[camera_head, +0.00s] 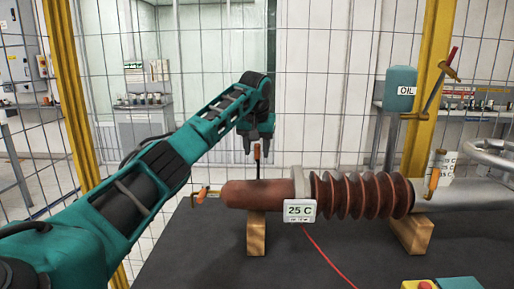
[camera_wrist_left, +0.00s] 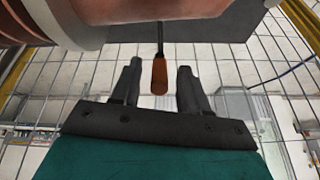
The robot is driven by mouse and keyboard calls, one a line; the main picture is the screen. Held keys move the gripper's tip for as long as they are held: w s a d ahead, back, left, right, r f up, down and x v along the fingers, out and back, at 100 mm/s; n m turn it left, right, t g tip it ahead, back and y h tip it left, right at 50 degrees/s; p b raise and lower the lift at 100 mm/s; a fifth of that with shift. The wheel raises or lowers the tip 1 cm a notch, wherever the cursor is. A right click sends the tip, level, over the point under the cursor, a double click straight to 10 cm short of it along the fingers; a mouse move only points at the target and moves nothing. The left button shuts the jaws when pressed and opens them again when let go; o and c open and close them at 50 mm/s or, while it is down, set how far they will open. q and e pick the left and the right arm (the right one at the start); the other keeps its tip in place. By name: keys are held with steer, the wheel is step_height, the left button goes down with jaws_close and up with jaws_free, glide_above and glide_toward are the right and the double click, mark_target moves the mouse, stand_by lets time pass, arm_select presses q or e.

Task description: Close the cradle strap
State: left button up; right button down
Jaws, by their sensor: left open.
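A bushing (camera_head: 262,194) with brown ribs lies across wooden cradle blocks (camera_head: 256,234). A thin dark strap with an orange handle (camera_head: 257,152) stands upright behind the bushing, above the left block. My left gripper (camera_head: 258,148) reaches over from the left, pointing down just above this handle. In the left wrist view, the orange handle (camera_wrist_left: 160,76) on its dark stem shows between the two open fingers (camera_wrist_left: 157,78), apart from both. Whether the handle lies at the fingers' depth is hard to tell. My right gripper is not in view.
A second wooden block (camera_head: 412,235) supports the bushing's right part. A "25 C" sign (camera_head: 299,211) stands in front. An orange-tipped fitting (camera_head: 206,194) is at the bushing's left end. A yellow post (camera_head: 428,90) and wire fence stand behind. The dark table (camera_head: 200,255) is clear at front left.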

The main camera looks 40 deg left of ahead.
arm_select(q)
jaws_close()
stand_by(0.3)
stand_by(0.3)
